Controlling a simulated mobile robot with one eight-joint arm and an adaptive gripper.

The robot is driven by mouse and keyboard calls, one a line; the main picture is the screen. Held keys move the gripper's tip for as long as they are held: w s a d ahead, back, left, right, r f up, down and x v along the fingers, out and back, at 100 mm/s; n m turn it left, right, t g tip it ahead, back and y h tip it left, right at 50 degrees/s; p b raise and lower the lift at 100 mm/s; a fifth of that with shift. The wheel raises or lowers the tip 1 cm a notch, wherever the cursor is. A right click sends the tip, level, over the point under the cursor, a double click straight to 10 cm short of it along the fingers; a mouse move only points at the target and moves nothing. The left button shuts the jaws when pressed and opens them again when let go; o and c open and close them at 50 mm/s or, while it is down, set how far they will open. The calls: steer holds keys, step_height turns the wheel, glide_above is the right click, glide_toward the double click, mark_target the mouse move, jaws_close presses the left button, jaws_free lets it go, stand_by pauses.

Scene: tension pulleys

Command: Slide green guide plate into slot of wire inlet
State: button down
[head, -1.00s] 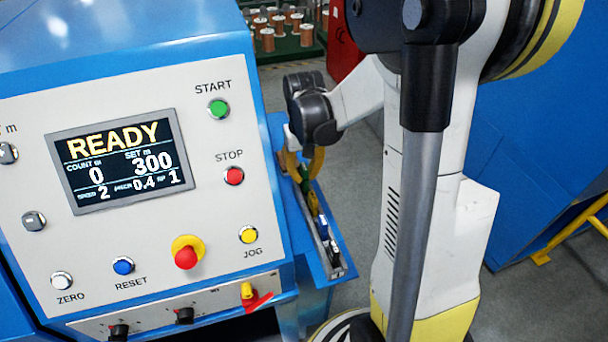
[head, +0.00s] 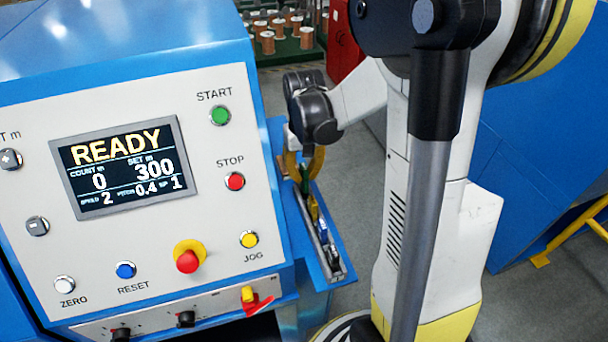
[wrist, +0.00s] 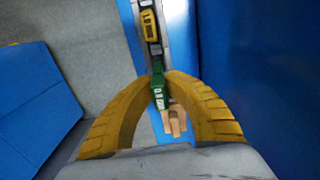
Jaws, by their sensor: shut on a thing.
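My gripper (wrist: 165,80) is shut on a green guide plate (wrist: 158,92) with light markings. In the head view my gripper (head: 304,172) has its yellow fingers pointing down at the narrow rack on the machine's right side. The plate is at the rack, in line with the other plates. I cannot tell whether it still rests in the rack. The wire inlet and its slot are not recognisable in either view.
The rack (head: 334,268) holds other plates, among them a blue one (head: 322,231) and a yellow one (wrist: 150,26). A tan piece (wrist: 175,119) shows beneath my fingers. The blue machine with its control panel (head: 150,240) stands close on the left. Copper spools (head: 267,42) stand behind.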

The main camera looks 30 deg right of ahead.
mark_target(304, 166)
steer(key=shift+r+p, duration=1.35)
steer(key=shift+r, duration=0.65)
